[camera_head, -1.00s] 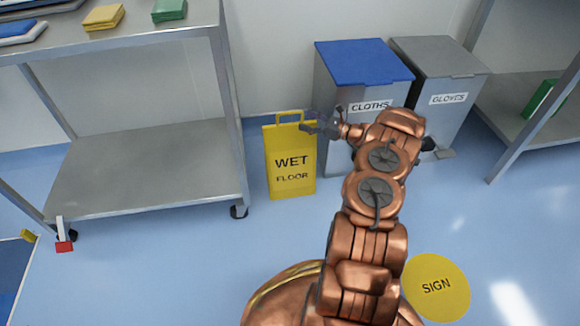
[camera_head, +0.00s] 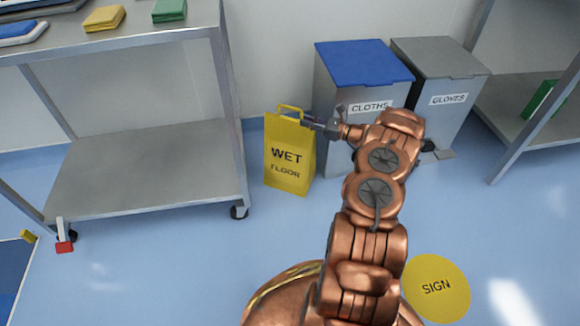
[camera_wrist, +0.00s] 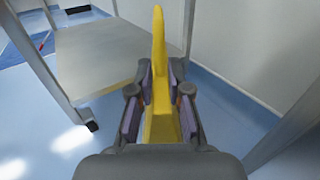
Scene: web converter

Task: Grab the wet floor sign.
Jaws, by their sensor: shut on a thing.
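The yellow wet floor sign (camera_head: 288,168) stands upright, slightly turned, between the steel cart and the bins in the head view. It has black "WET FLOOR" lettering and a loop handle on top. My gripper (camera_head: 312,122) reaches in from the right and is at the sign's upper right edge, near the handle. In the wrist view my gripper (camera_wrist: 160,95) is shut on the yellow sign (camera_wrist: 159,45), with a finger pad on each side of it. The sign's far side is hidden.
A steel cart (camera_head: 150,165) stands at left. A blue-lidded CLOTHS bin (camera_head: 362,62) and a grey GLOVES bin (camera_head: 440,60) stand behind my arm. A yellow SIGN floor disc (camera_head: 436,287) lies at lower right. Open blue floor lies in front.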

